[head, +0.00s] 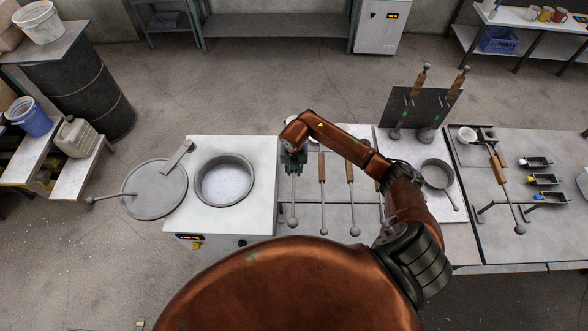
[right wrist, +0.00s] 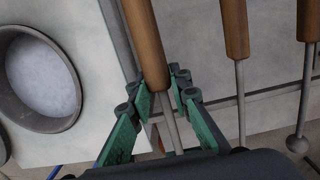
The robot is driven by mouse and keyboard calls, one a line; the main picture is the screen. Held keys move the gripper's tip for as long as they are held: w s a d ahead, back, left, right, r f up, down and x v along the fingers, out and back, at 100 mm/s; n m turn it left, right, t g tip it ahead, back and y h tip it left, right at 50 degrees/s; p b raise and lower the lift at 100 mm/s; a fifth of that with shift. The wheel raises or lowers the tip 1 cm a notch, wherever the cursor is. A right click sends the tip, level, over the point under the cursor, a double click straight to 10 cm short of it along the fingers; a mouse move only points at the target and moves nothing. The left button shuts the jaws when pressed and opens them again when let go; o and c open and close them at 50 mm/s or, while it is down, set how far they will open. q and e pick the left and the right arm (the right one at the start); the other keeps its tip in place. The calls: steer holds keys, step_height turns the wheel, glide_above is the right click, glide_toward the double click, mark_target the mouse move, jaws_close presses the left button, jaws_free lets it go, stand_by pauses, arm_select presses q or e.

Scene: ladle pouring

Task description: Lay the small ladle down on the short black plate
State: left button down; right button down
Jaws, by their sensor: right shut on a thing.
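My right gripper (head: 293,160) reaches across to the left side of the bench. My left gripper does not show.
A round pot (head: 223,181) sits in the white furnace top beside the gripper, with a lid (head: 155,190) left of it. Two more ladles (head: 322,168) lie close on the right. A small pan (head: 437,174) and another ladle (head: 497,168) are further right.

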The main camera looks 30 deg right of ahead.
steer(key=shift+f+b, duration=1.9)
steer(key=shift+f, duration=1.05)
steer(key=c, duration=1.7)
jaws_free()
steer(key=shift+f, duration=0.1)
steer(key=r, duration=0.7)
steer(key=s+r, duration=0.1)
steer(key=r, duration=0.3)
steer(key=shift+s+a+r, duration=0.1)
steer(key=shift+a+r, duration=0.2)
steer(key=shift+r, duration=0.05)
step_height(320, 180, up, 7)
steer(key=p, duration=0.3)
steer(key=shift+r+p, duration=0.1)
steer(key=shift+p, duration=0.2)
